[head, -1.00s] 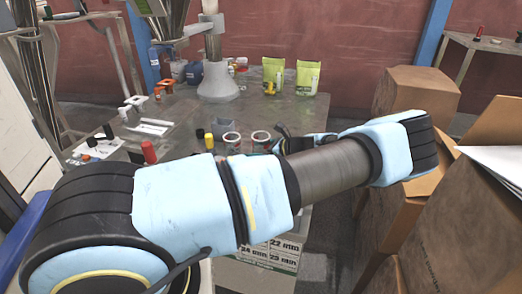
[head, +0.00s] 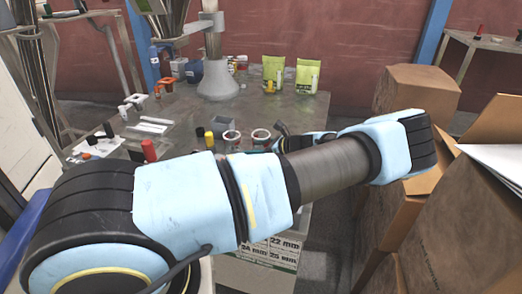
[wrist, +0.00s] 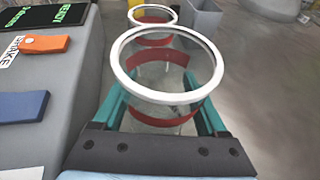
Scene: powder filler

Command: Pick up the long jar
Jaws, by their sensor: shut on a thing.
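A clear jar (wrist: 163,78) with a white rim and red bands stands upright between the teal fingers of my gripper (wrist: 160,103) in the wrist view. The gripper is shut on it, with a finger on either side below the rim. A second jar (wrist: 153,15) with a white rim and a red band stands just beyond it. In the head view two jar tops (head: 232,138) show side by side behind my arm, and my arm hides their lower parts. I cannot tell from the head view whether the held jar is clear of the table.
Cardboard boxes (head: 418,88) stand close on the right. A dark display panel (wrist: 45,18) and an orange piece (wrist: 45,44) lie left of the gripper.

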